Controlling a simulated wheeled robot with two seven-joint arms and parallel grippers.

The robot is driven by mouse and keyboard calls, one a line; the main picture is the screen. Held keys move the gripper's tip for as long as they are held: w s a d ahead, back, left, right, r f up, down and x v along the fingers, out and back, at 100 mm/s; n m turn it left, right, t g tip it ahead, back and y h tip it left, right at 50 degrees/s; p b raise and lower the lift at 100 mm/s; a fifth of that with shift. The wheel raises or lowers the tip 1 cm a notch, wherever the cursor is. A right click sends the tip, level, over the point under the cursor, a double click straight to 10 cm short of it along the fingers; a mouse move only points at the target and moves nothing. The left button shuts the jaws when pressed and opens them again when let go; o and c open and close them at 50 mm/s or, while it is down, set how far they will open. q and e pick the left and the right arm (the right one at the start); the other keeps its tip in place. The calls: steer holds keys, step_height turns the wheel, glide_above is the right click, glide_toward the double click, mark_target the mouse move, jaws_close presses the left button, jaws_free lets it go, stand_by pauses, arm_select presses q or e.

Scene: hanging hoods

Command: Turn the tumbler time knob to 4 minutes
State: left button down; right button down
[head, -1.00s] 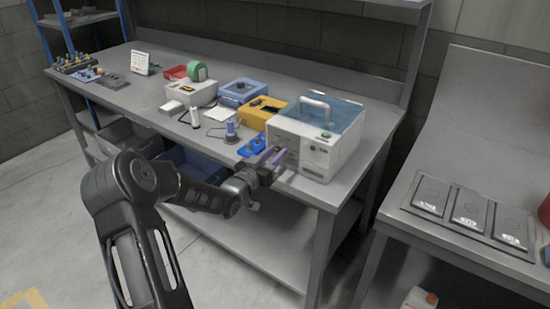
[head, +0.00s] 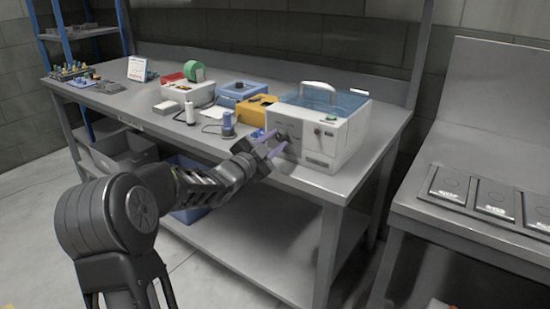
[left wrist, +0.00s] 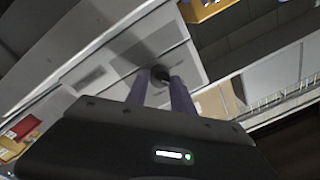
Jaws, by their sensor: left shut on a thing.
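The tumbler (head: 340,135) is a white box with a clear blue lid and a handle on top, standing at the right end of the workbench. A dark round knob (left wrist: 160,74) sits on its front face; I take it for the time knob. My left gripper (head: 277,143) is at the left part of this front face. In the left wrist view, its two purple fingers (left wrist: 160,85) are on either side of the knob, shut on it. The fingers partly hide the knob, and no dial marks are readable. My right gripper is out of view.
A yellow box (head: 253,110), a blue box (head: 243,93) and a blue bottle-like item (head: 228,124) stand left of the tumbler. A second grey bench (head: 440,225) with dark panels is at the right. The bench's front edge lies below my left arm.

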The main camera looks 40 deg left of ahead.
arm_select(q)
steer(key=m+b, duration=0.8)
steer(key=b, duration=0.1)
steer(key=shift+f+m+h, duration=0.2)
steer(key=shift+m+h, duration=0.1)
steer(key=shift+m, duration=0.1)
steer(key=m+b, duration=0.1)
steer(key=m, duration=0.1)
steer(key=shift+m+b, duration=0.3)
steer(key=shift+a+r+m+b, duration=0.15)
steer(key=shift+m+b, duration=0.4)
steer(key=shift+m, duration=0.55)
steer(key=c, duration=1.1)
jaws_free()
steer(key=s, duration=0.7)
steer(key=shift+s, duration=0.4)
